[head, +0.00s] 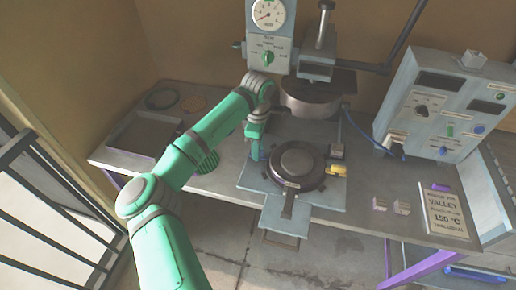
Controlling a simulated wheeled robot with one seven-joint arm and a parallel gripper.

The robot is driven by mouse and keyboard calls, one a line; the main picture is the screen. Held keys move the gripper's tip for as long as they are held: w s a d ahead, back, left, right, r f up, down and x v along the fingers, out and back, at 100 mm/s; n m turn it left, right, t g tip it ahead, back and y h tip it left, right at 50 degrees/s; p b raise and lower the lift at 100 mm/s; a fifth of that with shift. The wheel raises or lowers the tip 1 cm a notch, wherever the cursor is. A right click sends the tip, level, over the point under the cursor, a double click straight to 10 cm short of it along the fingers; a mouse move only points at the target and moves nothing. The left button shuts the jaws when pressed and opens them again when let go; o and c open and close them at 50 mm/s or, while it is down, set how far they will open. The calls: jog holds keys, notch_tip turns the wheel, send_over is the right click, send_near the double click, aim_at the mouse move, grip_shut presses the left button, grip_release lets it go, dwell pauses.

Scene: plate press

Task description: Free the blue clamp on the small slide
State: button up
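The press stands at the middle of the bench, with a round dark plate (298,166) on a flat grey base plate (315,192). A small blue part (263,155), which may be the blue clamp, shows at the left edge of the round plate. My gripper (255,155) points down right beside it; I cannot tell whether they touch. The fingers are too small to tell open from shut. A small slide cannot be made out clearly.
A yellow part (337,170) sits at the base plate's right edge. The press head (310,98) hangs above and behind. A control box (445,105) stands at the right, near a sign (445,212) and two small blocks (391,205). A tray (145,135) lies at the left.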

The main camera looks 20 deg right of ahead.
grip_shut()
jog(key=shift+n, duration=0.3)
jog(key=n, duration=0.6)
jog(key=shift+a, duration=0.1)
jog(key=n, duration=0.5)
jog(key=shift+n, duration=0.3)
jog(key=n, duration=0.5)
jog(key=shift+n, duration=0.3)
